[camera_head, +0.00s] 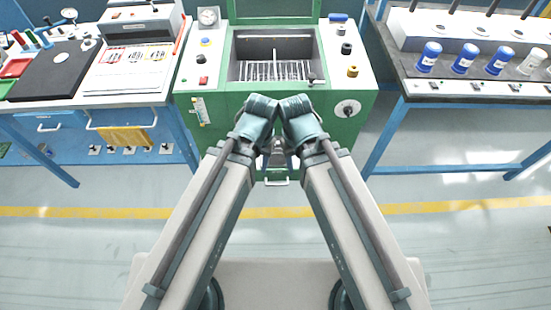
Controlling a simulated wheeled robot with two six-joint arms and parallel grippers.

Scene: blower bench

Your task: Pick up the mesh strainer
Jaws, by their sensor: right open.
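I cannot make out a mesh strainer for certain. A pale wire grid (272,71) lies in the open basin of the green machine (220,108), and I cannot tell whether it is part of the machine. My two arms reach forward and their teal wrists meet in front of the machine. My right gripper (287,154) is small and partly hidden under its wrist. It is open, with nothing seen in it. My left gripper (268,152) is mostly hidden beside it, and its jaws cannot be read.
The left bench holds a black mat (52,72), a white sheet with small items (128,68) and a grey device (143,24). The right bench holds several blue-labelled bottles (464,58) before a white unit (420,32). The floor between the benches and me is clear.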

